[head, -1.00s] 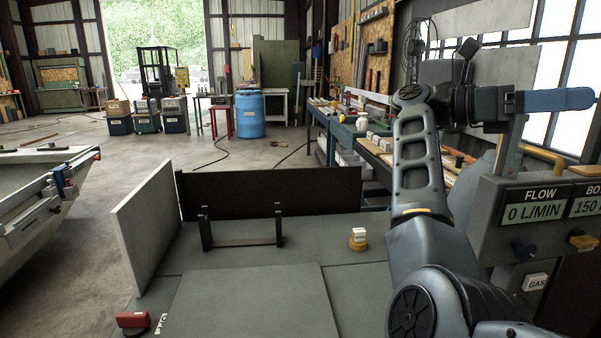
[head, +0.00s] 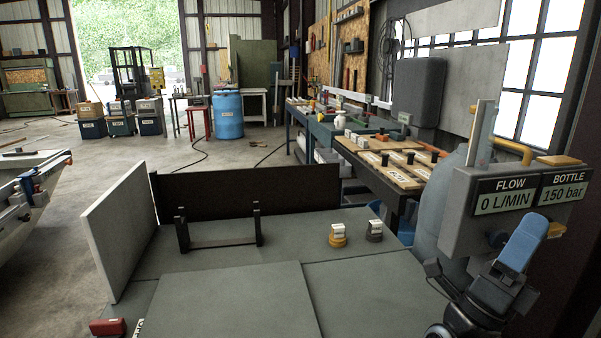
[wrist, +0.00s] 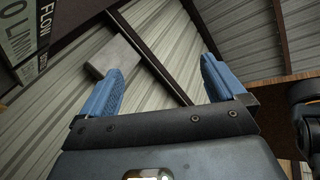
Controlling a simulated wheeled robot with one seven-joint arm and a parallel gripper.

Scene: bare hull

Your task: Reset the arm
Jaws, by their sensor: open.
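My gripper (head: 524,242) is at the lower right of the head view, in front of the gas panel, with its blue fingers pointing up. In the wrist view my gripper (wrist: 160,85) shows two blue fingers spread wide apart with nothing between them. Past the fingers are corrugated wall or roof panels and dark beams. Most of my arm is out of the head view, below its lower right edge.
The gas panel (head: 480,221), reading FLOW 0 L/MIN and BOTTLE 150 bar, stands close behind my gripper. A workbench (head: 400,178) stands behind.

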